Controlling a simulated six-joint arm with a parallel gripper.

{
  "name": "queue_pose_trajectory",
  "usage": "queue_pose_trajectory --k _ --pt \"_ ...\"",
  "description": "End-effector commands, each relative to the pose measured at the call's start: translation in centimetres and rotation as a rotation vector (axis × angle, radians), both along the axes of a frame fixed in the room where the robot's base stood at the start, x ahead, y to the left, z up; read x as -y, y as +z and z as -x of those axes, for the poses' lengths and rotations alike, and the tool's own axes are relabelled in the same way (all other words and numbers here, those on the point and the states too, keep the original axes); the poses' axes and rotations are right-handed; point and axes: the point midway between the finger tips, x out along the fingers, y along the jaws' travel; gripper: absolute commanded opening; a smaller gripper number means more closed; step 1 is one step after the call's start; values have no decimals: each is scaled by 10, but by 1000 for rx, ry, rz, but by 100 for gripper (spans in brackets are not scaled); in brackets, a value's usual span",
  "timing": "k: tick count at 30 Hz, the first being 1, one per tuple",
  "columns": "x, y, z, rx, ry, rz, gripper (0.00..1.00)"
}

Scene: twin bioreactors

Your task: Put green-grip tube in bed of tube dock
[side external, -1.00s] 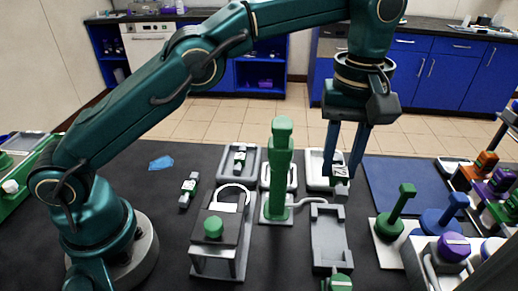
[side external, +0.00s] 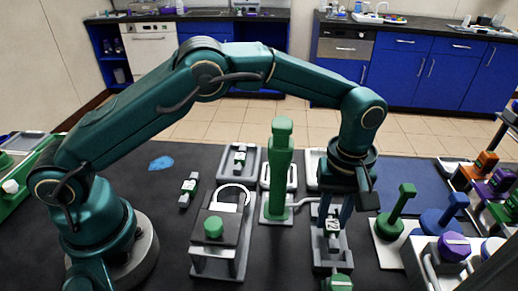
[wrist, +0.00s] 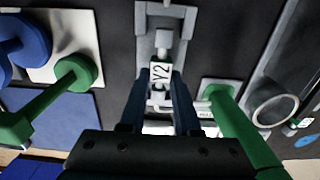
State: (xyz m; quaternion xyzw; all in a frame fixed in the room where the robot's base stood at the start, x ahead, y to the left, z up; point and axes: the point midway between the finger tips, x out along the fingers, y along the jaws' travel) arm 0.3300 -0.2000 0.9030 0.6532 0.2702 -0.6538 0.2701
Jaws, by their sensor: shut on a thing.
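My gripper (side external: 333,222) is shut on a small pale tube (side external: 333,243). In the wrist view my gripper (wrist: 157,98) has a finger on each side of the tube (wrist: 160,74), whose label reads V2. The grey tube dock (side external: 318,258) lies beneath my gripper. In the wrist view the tube lines up lengthwise between the walls of the dock (wrist: 142,20). I cannot tell whether the tube touches the bed.
A tall green post (side external: 281,170) stands just left of the dock, and a green knob (side external: 337,283) sits at its near end. A green handle (side external: 401,210) on a white plate is to the right. Another tube (side external: 189,187) lies on the dark table at left.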

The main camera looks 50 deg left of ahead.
Motion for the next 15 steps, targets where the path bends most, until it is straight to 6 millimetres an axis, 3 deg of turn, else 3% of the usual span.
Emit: queue_pose_trajectory --k 3,15 --pt "0 -10 1 -1 0 0 0" --pt "0 -14 0 0 0 0 0"
